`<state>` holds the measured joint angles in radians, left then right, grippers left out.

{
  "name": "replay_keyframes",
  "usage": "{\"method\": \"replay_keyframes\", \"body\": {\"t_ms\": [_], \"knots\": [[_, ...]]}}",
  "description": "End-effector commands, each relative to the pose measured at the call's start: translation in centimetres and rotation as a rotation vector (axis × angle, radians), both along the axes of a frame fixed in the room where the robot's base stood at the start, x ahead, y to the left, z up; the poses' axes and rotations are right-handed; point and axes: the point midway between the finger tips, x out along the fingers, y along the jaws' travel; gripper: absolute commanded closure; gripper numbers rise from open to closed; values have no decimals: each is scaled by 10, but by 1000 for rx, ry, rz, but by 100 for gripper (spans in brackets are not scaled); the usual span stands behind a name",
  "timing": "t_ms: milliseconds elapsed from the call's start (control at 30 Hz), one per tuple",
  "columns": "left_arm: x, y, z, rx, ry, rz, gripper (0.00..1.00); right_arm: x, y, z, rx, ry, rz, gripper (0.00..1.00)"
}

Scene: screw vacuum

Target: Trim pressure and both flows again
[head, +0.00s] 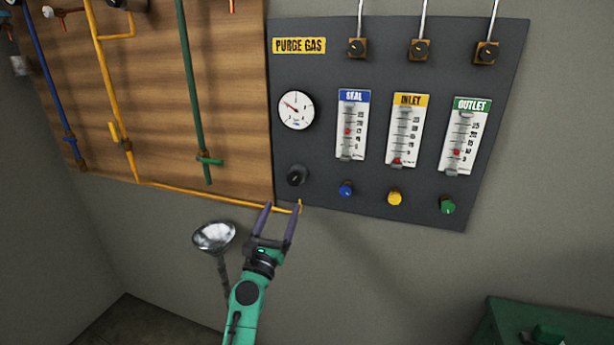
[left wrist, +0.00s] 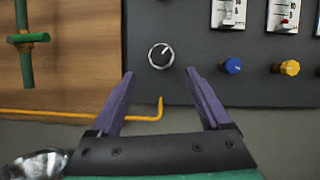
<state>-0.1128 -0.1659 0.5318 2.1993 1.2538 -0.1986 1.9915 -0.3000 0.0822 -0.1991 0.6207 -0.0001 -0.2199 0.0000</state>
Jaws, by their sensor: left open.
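The dark purge gas panel (head: 330,60) hangs on the wall. A round pressure gauge (head: 296,110) sits above a black knob (head: 296,174), which also shows in the left wrist view (left wrist: 161,56). Three flow meters stand to its right: seal (head: 351,125), inlet (head: 405,130) and outlet (head: 463,137). Below them are a blue knob (head: 346,188), a yellow knob (head: 394,198) and a green knob (head: 447,205). My right gripper is out of view.
A yellow pipe (head: 220,198) runs along the wooden board's lower edge and ends close to my left fingers. A metal funnel-like bowl (head: 214,236) is left of my arm. A green box (head: 550,325) stands lower right. Wall below the panel is clear.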

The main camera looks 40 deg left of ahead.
Motion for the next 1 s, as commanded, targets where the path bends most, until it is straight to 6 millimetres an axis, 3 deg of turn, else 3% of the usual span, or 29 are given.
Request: {"method": "replay_keyframes", "body": {"t_ms": [33,100,400,733,767,967,1000], "knots": [[12,4,14,1,-3,-2,19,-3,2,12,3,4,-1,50],[29,11,21,2,-3,-2,19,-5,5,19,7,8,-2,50],[88,34,41,4,1,-2,19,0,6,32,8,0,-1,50],[96,37,42,4,3,0,19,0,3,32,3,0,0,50],[96,37,42,4,3,0,23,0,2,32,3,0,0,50],[96,37,42,4,3,0,100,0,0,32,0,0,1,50],[96,37,42,4,3,0,100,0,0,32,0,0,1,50]]}}
